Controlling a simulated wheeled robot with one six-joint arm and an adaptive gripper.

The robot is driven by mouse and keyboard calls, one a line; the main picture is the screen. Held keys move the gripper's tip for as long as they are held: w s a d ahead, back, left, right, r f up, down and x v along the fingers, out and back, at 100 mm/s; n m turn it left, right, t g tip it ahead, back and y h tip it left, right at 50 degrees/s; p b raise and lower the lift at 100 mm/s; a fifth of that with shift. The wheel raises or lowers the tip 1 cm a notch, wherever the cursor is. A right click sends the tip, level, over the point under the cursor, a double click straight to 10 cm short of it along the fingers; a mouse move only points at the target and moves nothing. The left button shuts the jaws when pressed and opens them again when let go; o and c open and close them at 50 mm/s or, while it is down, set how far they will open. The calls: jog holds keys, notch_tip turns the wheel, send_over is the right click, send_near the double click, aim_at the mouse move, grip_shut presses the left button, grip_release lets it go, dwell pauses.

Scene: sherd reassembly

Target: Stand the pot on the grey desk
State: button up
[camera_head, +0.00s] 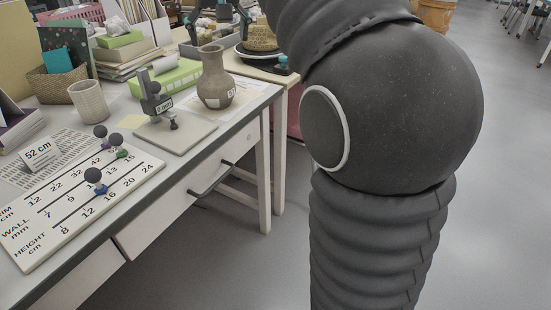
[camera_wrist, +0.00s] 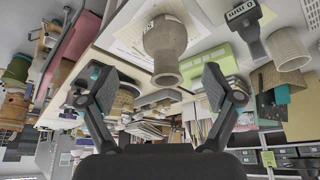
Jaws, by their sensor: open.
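A grey-brown pot (camera_head: 215,82) with a narrow neck and a small white label stands upright near the far right end of the pale grey desk (camera_head: 232,128). In the wrist view, which is upside down, the pot (camera_wrist: 164,42) shows at the top centre with its neck pointing down the picture. My gripper (camera_wrist: 158,88) is open and empty, its two fingers spread to either side of the pot's neck in the picture. I cannot tell how far it is from the pot.
A grey stand (camera_head: 155,98) on a flat base and a green box (camera_head: 178,76) are close to the pot. A ribbed cup (camera_head: 90,101) and a printed scale board (camera_head: 88,200) with coloured markers lie left. A wooden table (camera_head: 262,72) stands behind. Open floor lies right.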

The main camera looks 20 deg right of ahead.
jog(key=s+f+n, duration=0.1)
jog(key=s+f, duration=2.3)
jog(key=s, duration=0.3)
jog(key=shift+s+f+t+y, duration=0.25)
jog(key=shift+s+t+y, duration=0.05)
jog(key=shift+s+t, duration=0.1)
jog(key=shift+d, duration=0.1)
